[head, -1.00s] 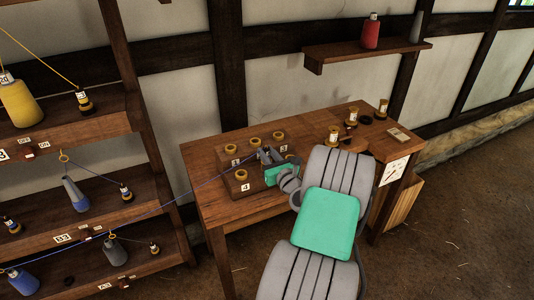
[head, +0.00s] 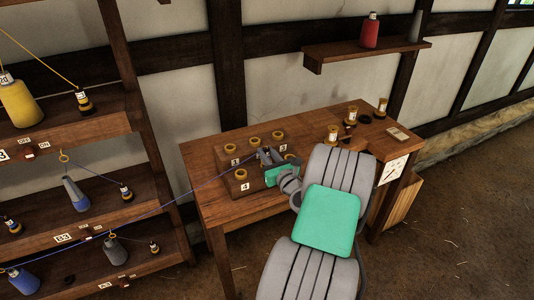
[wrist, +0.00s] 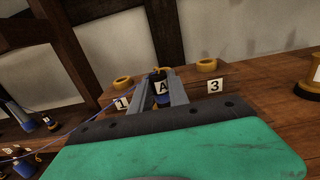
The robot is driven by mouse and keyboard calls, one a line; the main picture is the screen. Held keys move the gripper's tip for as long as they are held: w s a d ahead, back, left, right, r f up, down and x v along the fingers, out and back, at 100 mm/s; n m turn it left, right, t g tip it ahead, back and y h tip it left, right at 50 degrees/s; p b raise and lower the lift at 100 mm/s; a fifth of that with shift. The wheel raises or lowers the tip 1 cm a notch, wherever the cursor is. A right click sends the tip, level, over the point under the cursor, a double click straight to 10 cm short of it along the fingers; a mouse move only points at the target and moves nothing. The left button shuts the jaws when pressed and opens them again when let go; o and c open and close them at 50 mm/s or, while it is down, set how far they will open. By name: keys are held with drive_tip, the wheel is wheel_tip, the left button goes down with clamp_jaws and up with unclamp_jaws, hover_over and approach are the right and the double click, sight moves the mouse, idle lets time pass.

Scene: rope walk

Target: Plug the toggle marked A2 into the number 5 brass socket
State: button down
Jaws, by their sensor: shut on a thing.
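My gripper (wrist: 160,96) is shut on a dark toggle with a white label (wrist: 162,88); only the letter A reads clearly. The toggle stands roughly upright between the fingers. In the head view my gripper (head: 266,158) is over the socket board (head: 222,163) on the bench. Brass rings there include one by label 1 (head: 228,148) and one by label 4 (head: 241,174). In the wrist view, ring 1 (wrist: 122,82) is left of the toggle and ring 3 (wrist: 208,65) right of it. No number 5 shows; my gripper hides part of the board. I cannot tell whether the toggle touches a socket.
A blue cord (head: 180,208) runs from my gripper leftward to the rack (head: 150,190) with bobbins and other toggles. Several brass-and-white spools, such as one (head: 333,134), stand at the bench's right. A wall shelf (head: 365,52) holds a red bottle (head: 370,31).

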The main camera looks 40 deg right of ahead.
drive_tip(key=shift+f+b, duration=0.5)
drive_tip(key=shift+f, duration=0.1)
idle(0.3)
drive_tip(key=c, duration=1.5)
unclamp_jaws()
drive_tip(key=shift+c, duration=0.2)
drive_tip(key=v, duration=1.1)
drive_tip(key=shift+r, duration=0.1)
